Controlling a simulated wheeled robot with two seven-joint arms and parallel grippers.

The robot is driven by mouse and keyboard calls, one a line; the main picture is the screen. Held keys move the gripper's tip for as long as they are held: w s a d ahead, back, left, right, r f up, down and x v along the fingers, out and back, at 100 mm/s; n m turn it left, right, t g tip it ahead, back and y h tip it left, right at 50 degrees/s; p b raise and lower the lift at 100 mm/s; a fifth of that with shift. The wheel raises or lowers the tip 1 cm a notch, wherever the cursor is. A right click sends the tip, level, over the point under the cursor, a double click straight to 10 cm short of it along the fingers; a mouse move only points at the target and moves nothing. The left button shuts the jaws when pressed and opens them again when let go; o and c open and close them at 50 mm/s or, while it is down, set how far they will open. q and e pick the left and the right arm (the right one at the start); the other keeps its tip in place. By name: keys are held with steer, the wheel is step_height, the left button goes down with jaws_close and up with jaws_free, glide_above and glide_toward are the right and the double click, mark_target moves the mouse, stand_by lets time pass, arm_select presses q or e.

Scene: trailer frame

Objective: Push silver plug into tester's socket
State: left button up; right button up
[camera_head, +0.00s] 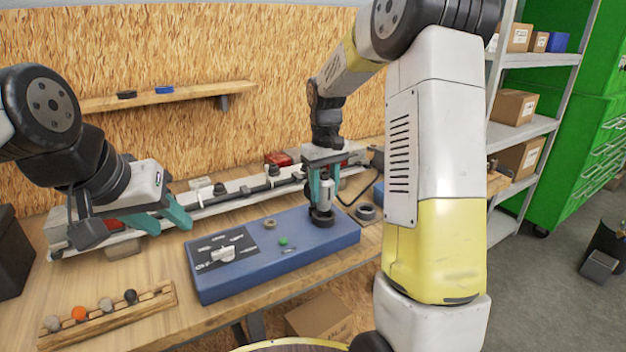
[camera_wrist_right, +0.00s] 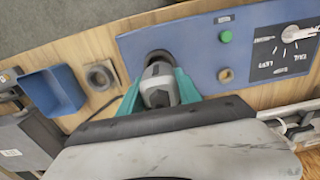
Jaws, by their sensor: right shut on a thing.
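The blue tester (camera_head: 225,279) lies on the wooden bench, with a selector knob, a black label panel and a green button on top. Its dark round socket (camera_head: 321,217) is near its right end and also shows in the right wrist view (camera_wrist_right: 158,57). My right gripper (camera_head: 322,196) points down over the socket, its teal fingers shut on the silver plug (camera_wrist_right: 158,90). The plug's front end is at the socket; how deep it sits is hidden. My left gripper (camera_head: 164,221) is open and empty, left of the tester above the trailer light bar.
The light bar (camera_head: 230,195) lies behind the tester. A wooden rack (camera_head: 108,316) with several small round pieces is at front left. A dark ring (camera_head: 367,211) lies right of the tester. A blue bin (camera_wrist_right: 52,92) shows in the right wrist view.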

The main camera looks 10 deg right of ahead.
mark_target(324, 203)
steer(key=shift+f, duration=0.6)
stand_by(0.6)
steer(key=shift+f, duration=0.35)
steer(key=shift+f, duration=0.15)
steer(key=shift+f, duration=0.45)
steer(key=shift+f, duration=0.65)
stand_by(0.5)
steer(key=o, duration=1.3)
